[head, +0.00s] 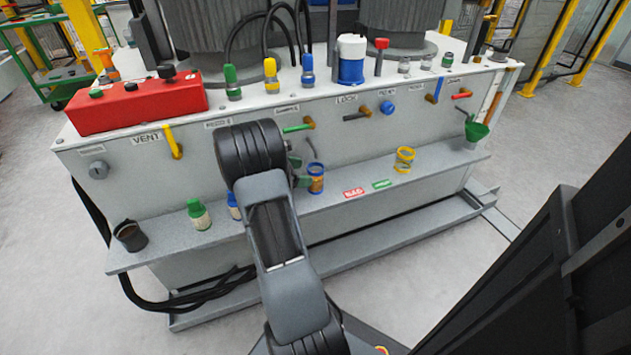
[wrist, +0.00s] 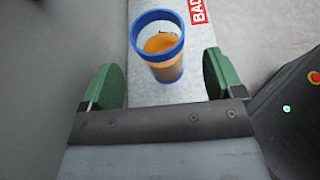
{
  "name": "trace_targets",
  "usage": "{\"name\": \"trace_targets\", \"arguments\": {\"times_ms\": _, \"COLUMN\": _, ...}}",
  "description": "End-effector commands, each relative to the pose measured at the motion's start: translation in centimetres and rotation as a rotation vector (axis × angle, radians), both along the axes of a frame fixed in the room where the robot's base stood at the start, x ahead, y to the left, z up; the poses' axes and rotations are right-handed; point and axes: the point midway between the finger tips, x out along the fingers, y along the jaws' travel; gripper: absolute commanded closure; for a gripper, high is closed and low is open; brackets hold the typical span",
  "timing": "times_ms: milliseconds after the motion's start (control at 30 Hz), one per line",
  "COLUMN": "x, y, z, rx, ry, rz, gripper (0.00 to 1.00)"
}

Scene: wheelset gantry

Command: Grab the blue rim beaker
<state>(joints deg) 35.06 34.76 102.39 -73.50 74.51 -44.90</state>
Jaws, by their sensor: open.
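The blue rim beaker (head: 316,178) stands upright on the grey shelf (head: 345,190) of the gantry, just right of my arm in the head view. In the wrist view the beaker (wrist: 159,45) shows its blue rim, clear wall and orange contents. My gripper (wrist: 163,83) is open, with one green finger pad on each side. The beaker lies between and ahead of the pads, with a gap on both sides and no contact visible. In the head view my gripper (head: 303,172) is partly hidden by my arm.
A yellow-rimmed beaker (head: 404,160) stands further right on the shelf. A red BAD label (head: 353,192) and a green label (head: 382,184) lie between. Left are a blue-capped bottle (head: 234,206), a green-capped bottle (head: 198,214) and a dark cup (head: 130,235). Valve handles (head: 298,127) project above the shelf.

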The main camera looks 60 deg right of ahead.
Motion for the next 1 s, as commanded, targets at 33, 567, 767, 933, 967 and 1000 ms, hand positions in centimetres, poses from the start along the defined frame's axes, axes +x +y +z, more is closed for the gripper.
{"name": "trace_targets", "arguments": {"times_ms": 33, "x": -0.2, "y": -0.3, "z": -0.2, "rx": 0.000, "ry": 0.000, "rz": -0.002, "gripper": 0.13}}
{"name": "trace_targets", "arguments": {"times_ms": 567, "x": -3.1, "y": -4.1, "z": -2.1, "rx": 0.001, "ry": 0.000, "rz": -0.003, "gripper": 0.13}}
{"name": "trace_targets", "arguments": {"times_ms": 767, "x": -3.1, "y": -4.1, "z": -2.1, "rx": 0.001, "ry": -0.001, "rz": -0.002, "gripper": 0.14}}
{"name": "trace_targets", "arguments": {"times_ms": 933, "x": -3.1, "y": -4.1, "z": -2.1, "rx": 0.001, "ry": -0.001, "rz": -0.002, "gripper": 0.31}}
{"name": "trace_targets", "arguments": {"times_ms": 967, "x": -3.1, "y": -4.1, "z": -2.1, "rx": 0.001, "ry": -0.001, "rz": -0.002, "gripper": 0.33}}
{"name": "trace_targets", "arguments": {"times_ms": 1000, "x": -3.1, "y": -4.1, "z": -2.1, "rx": 0.001, "ry": -0.001, "rz": -0.002, "gripper": 0.37}}
